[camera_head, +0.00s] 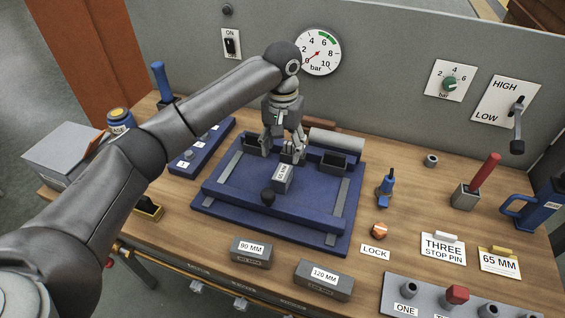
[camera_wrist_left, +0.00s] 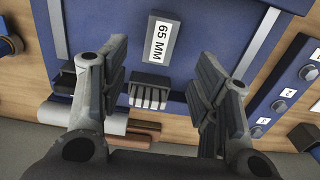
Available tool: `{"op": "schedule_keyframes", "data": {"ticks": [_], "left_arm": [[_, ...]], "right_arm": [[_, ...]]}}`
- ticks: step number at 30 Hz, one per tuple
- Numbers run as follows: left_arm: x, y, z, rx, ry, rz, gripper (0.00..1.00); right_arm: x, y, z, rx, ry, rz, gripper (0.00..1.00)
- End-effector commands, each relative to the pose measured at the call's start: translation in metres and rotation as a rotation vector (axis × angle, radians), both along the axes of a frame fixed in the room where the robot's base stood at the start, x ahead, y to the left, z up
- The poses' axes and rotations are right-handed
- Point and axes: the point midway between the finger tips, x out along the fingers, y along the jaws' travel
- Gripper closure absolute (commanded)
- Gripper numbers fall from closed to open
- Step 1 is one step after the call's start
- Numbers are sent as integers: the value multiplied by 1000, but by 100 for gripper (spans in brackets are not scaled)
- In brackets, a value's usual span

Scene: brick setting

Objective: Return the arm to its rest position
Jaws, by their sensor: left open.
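My left arm (camera_head: 185,112) reaches in from the left over the workbench. My left gripper (camera_head: 284,150) is open and points down above the blue fixture (camera_head: 232,189). A grey block marked 65 MM (camera_head: 282,179) stands on the fixture just below the fingers. In the left wrist view the 65 MM block (camera_wrist_left: 160,39) lies beyond the open fingertips (camera_wrist_left: 158,65), with nothing between the fingers. My right gripper is not in view.
Grey blocks marked 90 MM (camera_head: 251,252) and 120 MM (camera_head: 324,280) lie at the bench front. A grey panel with a gauge (camera_head: 317,52) stands behind. A blue-handled tool (camera_head: 161,80) stands near my arm. Free wood shows right of the fixture.

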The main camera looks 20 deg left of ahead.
Motion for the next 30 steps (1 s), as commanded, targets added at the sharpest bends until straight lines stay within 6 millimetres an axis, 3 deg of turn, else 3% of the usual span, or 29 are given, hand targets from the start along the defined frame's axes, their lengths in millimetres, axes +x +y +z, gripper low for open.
{"op": "schedule_keyframes", "data": {"ticks": [6, 20, 23, 30], "left_arm": [[0, -1, 16, -1, 0, -1, 43], [0, -1, 18, -1, 1, -1, 43], [0, -1, 28, -1, 0, -1, 43], [0, 0, 71, -1, 0, -1, 43]], "right_arm": [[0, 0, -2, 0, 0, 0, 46], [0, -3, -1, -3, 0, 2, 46], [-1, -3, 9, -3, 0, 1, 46], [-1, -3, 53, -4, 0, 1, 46]]}}
